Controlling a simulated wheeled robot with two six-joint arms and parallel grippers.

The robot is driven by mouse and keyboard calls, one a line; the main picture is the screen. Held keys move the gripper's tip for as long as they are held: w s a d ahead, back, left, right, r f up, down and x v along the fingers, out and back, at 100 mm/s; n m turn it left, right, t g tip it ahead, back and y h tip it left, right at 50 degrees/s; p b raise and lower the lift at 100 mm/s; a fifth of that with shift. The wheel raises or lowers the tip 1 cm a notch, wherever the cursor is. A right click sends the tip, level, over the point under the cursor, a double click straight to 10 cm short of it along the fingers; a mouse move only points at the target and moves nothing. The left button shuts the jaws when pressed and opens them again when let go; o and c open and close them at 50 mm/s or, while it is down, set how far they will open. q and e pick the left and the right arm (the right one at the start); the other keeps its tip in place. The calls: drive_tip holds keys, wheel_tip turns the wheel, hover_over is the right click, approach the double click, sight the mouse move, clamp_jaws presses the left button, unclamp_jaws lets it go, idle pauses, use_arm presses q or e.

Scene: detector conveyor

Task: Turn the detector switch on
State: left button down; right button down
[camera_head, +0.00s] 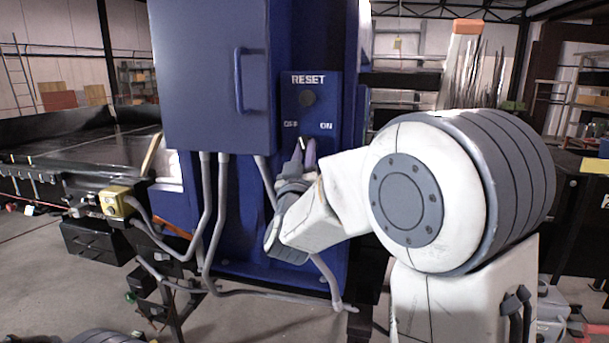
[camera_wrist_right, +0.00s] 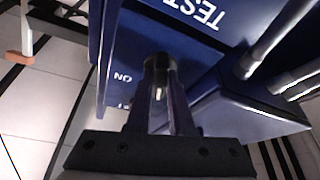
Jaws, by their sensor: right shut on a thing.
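In the right wrist view the gripper (camera_wrist_right: 158,78) is shut on the switch (camera_wrist_right: 158,93), whose light tip shows between the two fingers. The ON label (camera_wrist_right: 122,77) is visible upside down beside the fingers. I cannot tell which way the switch points. My left gripper is not seen.
A blue cabinet door (camera_head: 205,75) with a handle stands left of the panel. Grey cables (camera_head: 205,210) hang below it. A dark conveyor (camera_head: 80,145) with a yellow box (camera_head: 118,201) extends left. Shelving and cardboard boxes stand farther back.

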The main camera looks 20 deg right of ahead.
drive_tip(key=m+g+h+b, duration=0.1)
drive_tip(key=m+b, duration=0.1)
drive_tip(key=m, duration=0.1)
drive_tip(key=m+h+b, duration=0.1)
drive_tip(key=m+b, duration=0.2)
drive_tip(key=m+g+h+b, duration=0.1)
drive_tip(key=m+h+b, duration=0.1)
drive_tip(key=m, duration=0.1)
drive_tip(key=shift+w+a+f+m+g+b, duration=0.1)
drive_tip(key=shift+a+f+m+g+b, duration=0.1)
drive_tip(key=shift+m+g+b, duration=0.15)
drive_tip(key=shift+r+m+g+h+b, duration=0.1)
drive_tip(key=shift+m+g+h+b, duration=0.4)
drive_tip(key=shift+m, duration=0.95)
drive_tip(key=shift+r+m+g+h+b, duration=0.1)
drive_tip(key=shift+m+g+h+b, duration=0.4)
drive_tip(key=shift+m, duration=0.95)
drive_tip(key=shift+r+m+g+h+b, duration=0.1)
drive_tip(key=shift+m+g+h+b, duration=0.1)
drive_tip(key=shift+m+g+b, duration=0.9)
drive_tip(key=shift+m+p, duration=0.5)
drive_tip(key=shift+m, duration=0.05)
drive_tip(key=c, duration=0.8)
unclamp_jaws()
drive_tip(key=b+v, duration=0.3)
drive_tip(key=v, duration=0.7)
drive_tip(key=shift+f, duration=0.2)
